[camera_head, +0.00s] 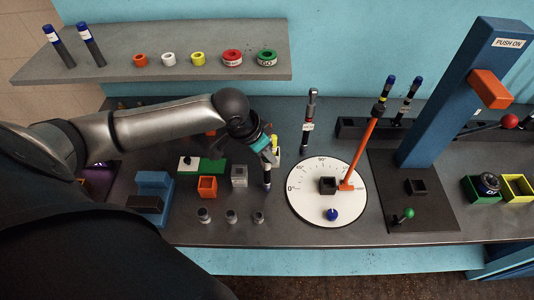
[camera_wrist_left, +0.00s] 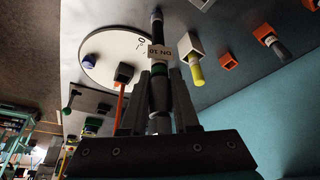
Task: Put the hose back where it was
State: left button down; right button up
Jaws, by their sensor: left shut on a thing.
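My left gripper (camera_head: 267,157) is shut on a dark hose (camera_head: 267,180), left of the dial. In the left wrist view the fingers (camera_wrist_left: 158,105) close around this hose (camera_wrist_left: 157,92), which has a green band and a white tag reading DN 10. In the head view its lower end points down near the bench; I cannot tell whether it touches. Another tagged hose (camera_head: 309,120) stands behind the dial. Two hoses with blue tops (camera_head: 381,97) (camera_head: 406,100) stand at the dark rack (camera_head: 352,128). Two more (camera_head: 54,42) (camera_head: 88,42) are on the shelf. My right gripper is not in view.
The white dial (camera_head: 308,205) with an orange lever (camera_head: 361,150) is just right of the gripper. A grey block (camera_head: 239,176), an orange socket (camera_head: 207,187) and several small fittings (camera_head: 231,216) are to the left. A blue press column (camera_head: 450,95) rises at right.

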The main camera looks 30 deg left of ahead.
pick_arm(q)
jog(key=shift+f, duration=0.2)
jog(key=c, duration=0.7)
grip_release()
jog(key=shift+f, duration=0.15)
jog(key=shift+o, duration=0.2)
jog(key=shift+s+a+r, duration=0.1)
jog(key=shift+s+r, duration=0.05)
jog(key=shift+r, duration=0.4)
jog(key=p+v, duration=0.1)
jog(key=v, duration=1)
jog(key=shift+s, duration=0.1)
